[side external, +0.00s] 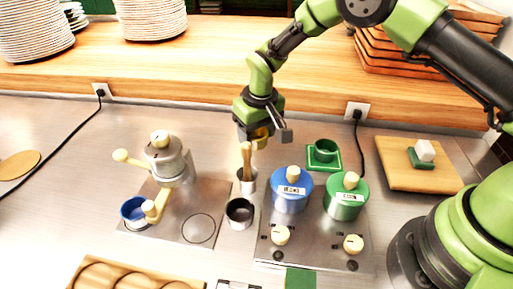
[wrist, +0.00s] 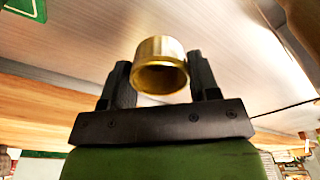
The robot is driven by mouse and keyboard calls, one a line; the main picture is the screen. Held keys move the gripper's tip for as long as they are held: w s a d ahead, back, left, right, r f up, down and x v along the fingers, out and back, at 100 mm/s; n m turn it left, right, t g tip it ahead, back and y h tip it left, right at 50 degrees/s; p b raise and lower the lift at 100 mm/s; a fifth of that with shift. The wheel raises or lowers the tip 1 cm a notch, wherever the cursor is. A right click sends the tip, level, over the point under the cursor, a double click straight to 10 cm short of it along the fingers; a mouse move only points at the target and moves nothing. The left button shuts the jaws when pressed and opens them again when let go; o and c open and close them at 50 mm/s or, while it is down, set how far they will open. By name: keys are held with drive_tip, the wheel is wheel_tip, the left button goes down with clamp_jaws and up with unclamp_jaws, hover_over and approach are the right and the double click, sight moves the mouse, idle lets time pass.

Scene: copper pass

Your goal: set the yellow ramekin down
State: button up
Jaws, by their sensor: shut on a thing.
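The yellow ramekin (side external: 261,138) is a small brass-coloured cup. In the wrist view the ramekin (wrist: 160,67) sits between my two dark fingers. My gripper (side external: 259,130) is shut on it and holds it in the air above the back of the counter, behind the cup of wooden utensils in the side view. The gripper also shows from behind in the wrist view (wrist: 160,80). The ramekin is partly hidden by my fingers in the side view. No contact between it and the counter shows.
A utensil cup (side external: 248,187) and dark cup (side external: 239,214) stand in front. Blue (side external: 291,192) and green (side external: 345,198) pots are on the right. A green ramekin (side external: 325,150) sits on a green mat. A machine (side external: 166,160) and blue ramekin (side external: 134,211) are left. The back-left counter is clear.

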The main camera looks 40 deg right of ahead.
sight(256, 158)
drive_tip(key=shift+f, duration=2.25)
drive_tip(key=o, duration=0.9)
drive_tip(key=shift+f, duration=0.1)
drive_tip(key=shift+o, duration=0.2)
wheel_tip(256, 158, up, 12)
drive_tip(key=s, duration=0.1)
drive_tip(key=shift+s, duration=0.25)
